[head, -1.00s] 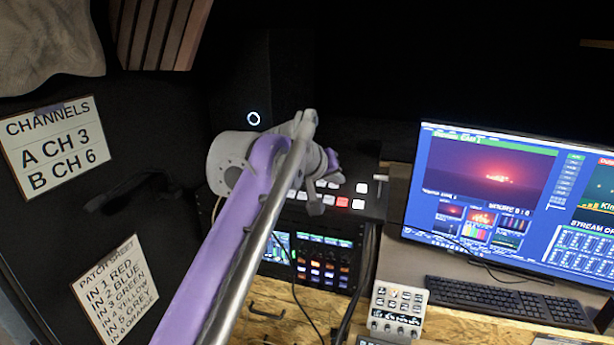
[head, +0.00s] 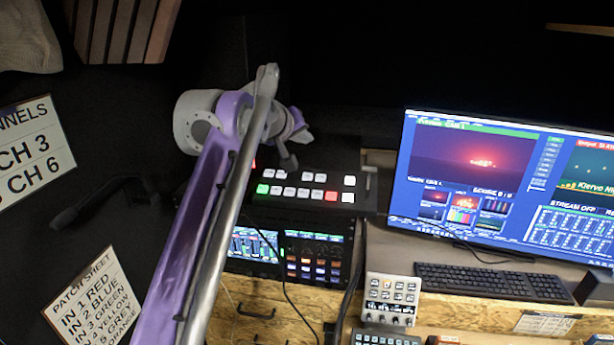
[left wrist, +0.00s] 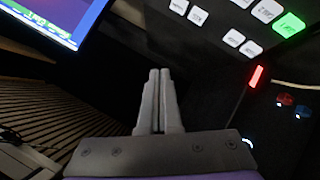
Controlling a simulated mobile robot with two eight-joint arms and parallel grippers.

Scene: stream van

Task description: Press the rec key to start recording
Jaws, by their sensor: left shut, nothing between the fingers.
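The black switcher panel (head: 335,177) stands on top of the rack, with rows of white keys, a green lit key (head: 262,189) and a red lit key (head: 331,196). I cannot read which key is rec. My left gripper (head: 290,160) is shut and empty, over the back left part of the panel in the head view. In the left wrist view the shut fingers (left wrist: 159,78) show against dark space, apart from the white keys (left wrist: 199,15), the green key (left wrist: 289,24) and a red lit strip (left wrist: 256,76). My right gripper is out of view.
A monitor (head: 490,170) stands to the right, above a keyboard (head: 490,281) and a small white key box (head: 390,299). Rack units with screens (head: 255,246) sit below the panel. Cables hang in front of the rack. Wall sheets (head: 95,300) are at left.

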